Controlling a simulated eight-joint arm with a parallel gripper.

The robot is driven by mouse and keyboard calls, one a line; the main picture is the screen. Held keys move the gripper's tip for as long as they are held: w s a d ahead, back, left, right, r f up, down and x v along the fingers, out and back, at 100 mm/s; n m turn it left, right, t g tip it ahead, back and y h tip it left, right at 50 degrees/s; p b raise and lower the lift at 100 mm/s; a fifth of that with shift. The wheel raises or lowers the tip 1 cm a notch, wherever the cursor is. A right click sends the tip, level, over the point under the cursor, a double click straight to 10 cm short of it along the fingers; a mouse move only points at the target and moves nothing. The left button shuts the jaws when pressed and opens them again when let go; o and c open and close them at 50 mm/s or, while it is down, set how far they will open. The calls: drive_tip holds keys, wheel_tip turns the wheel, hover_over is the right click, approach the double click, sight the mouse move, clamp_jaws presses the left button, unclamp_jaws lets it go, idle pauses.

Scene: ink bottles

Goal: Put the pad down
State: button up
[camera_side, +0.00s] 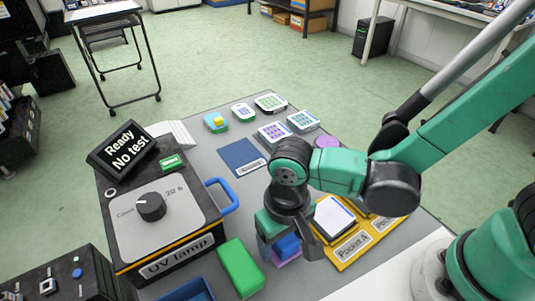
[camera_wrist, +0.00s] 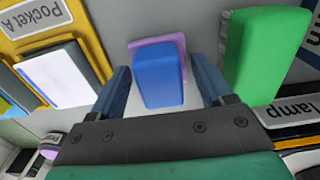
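A blue block (camera_wrist: 157,80) stands on a thin purple square base (camera_wrist: 178,42). I cannot tell whether the two are one piece; together they look like the pad. In the side view the blue block (camera_side: 287,246) and the purple base (camera_side: 287,261) are low, at the grey table's surface. I cannot tell whether the base touches it. My gripper (camera_wrist: 161,76) points down with its fingers on either side of the blue block. Gaps show between the block and both fingers in the wrist view. My gripper (camera_side: 290,246) partly covers the block in the side view.
A green block (camera_side: 240,267) lies left of my gripper, beside the UV lamp box (camera_side: 165,215) with its blue handle (camera_side: 226,197). The yellow Pocket A tray (camera_side: 347,252) holding a white-topped pad (camera_side: 334,217) is at right.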

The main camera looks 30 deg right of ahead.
idle(0.3)
wheel_tip(320, 180, up, 12)
drive_tip(key=w+d+t, duration=0.2)
drive_tip(key=d+t, duration=0.1)
drive_tip(key=d, duration=0.5)
drive_tip(key=w+d+t, duration=0.2)
drive_tip(key=d+t, duration=0.2)
drive_tip(key=d, duration=0.5)
drive_tip(key=shift+w+d+r, duration=0.15)
drive_tip(key=shift+w+r, duration=0.15)
drive_tip(key=shift+o, duration=0.5)
